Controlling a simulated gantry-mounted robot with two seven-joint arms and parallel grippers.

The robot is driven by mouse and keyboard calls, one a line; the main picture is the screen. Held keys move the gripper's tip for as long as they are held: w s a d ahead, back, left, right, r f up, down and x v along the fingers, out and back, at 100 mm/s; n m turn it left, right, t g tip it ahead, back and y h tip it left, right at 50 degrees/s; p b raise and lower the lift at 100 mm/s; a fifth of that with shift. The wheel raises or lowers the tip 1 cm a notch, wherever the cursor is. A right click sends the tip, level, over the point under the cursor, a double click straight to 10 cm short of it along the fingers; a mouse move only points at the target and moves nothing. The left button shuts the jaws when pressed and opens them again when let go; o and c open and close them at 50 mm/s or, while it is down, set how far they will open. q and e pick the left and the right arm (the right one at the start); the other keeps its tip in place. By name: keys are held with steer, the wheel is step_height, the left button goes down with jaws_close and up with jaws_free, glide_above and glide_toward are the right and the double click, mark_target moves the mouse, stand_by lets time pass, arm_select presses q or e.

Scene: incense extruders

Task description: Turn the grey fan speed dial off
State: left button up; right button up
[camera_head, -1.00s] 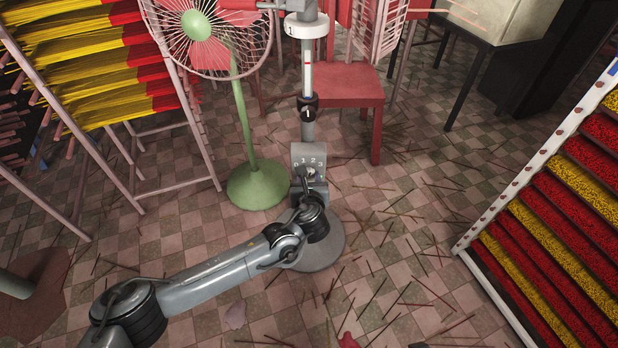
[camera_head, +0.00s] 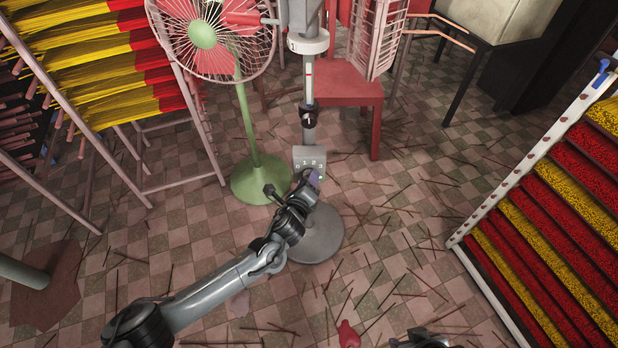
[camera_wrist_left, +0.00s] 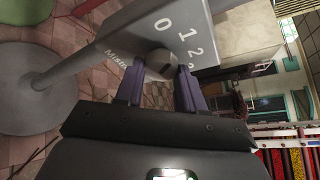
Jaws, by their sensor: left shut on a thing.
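The grey dial (camera_wrist_left: 160,62) sits on the front of the grey fan's control box (camera_wrist_left: 175,28), which is marked 0, 1, 2, 3. The box also shows in the head view (camera_head: 309,154), where my gripper hides the dial. My left gripper (camera_wrist_left: 160,72) is shut on the dial, with one purple finger on each side of it. It also shows in the head view (camera_head: 315,179), at the front of the box. Which number the dial points to cannot be told. A dark part that looks like my right gripper (camera_head: 425,339) shows at the bottom edge; its fingers cannot be made out.
The grey fan's pole (camera_head: 308,80) and round base (camera_head: 318,238) stand around my left gripper. A green fan (camera_head: 257,182) stands close on the left. A red chair (camera_head: 345,88) is behind. Incense racks (camera_head: 540,150) flank both sides. Loose sticks litter the tiled floor.

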arm_select(q)
steer(key=shift+n+t+h, duration=0.7)
steer(key=shift+n+h, duration=0.1)
steer(key=shift+n, duration=1.2)
steer(key=o, duration=1)
steer(key=shift+o, duration=0.2)
